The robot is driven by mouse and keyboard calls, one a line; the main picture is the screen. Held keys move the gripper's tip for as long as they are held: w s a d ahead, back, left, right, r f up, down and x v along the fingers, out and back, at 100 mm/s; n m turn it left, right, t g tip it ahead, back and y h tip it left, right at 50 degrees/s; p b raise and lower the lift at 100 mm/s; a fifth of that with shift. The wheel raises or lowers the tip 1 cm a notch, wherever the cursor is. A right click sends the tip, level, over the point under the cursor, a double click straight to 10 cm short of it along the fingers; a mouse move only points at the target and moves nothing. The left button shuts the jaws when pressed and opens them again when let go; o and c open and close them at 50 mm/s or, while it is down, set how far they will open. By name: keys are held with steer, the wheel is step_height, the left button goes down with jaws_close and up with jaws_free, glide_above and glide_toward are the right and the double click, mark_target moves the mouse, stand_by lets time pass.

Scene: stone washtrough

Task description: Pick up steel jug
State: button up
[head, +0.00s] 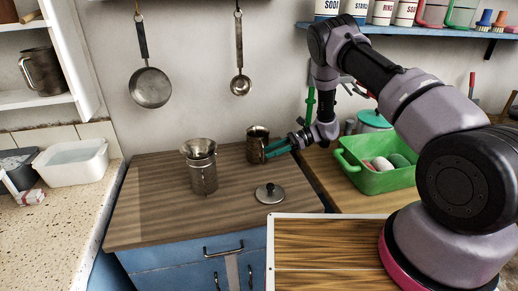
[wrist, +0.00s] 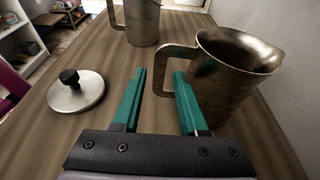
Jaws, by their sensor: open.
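A worn steel jug (head: 258,146) stands upright on the wooden counter top, towards the back. In the wrist view the jug (wrist: 232,75) is at the right, its open mouth up and its looped handle (wrist: 165,60) towards my gripper. My gripper (head: 279,148) has its teal fingers apart at the jug's right side in the head view. In the wrist view my gripper (wrist: 159,75) is open, with the handle at the gap between the fingertips. I cannot tell whether a finger touches it. The right finger overlaps part of the jug.
A steel vessel with a funnel-like top (head: 202,168) and a knobbed lid (head: 270,194) stand nearby on the counter. A green tub (head: 375,180) is to the right. Another jug (head: 42,72) is on the left shelf. Pans hang behind. The counter's front left is clear.

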steer(key=x, duration=0.6)
steer(key=shift+a, duration=0.2)
jaws_close()
stand_by(1.2)
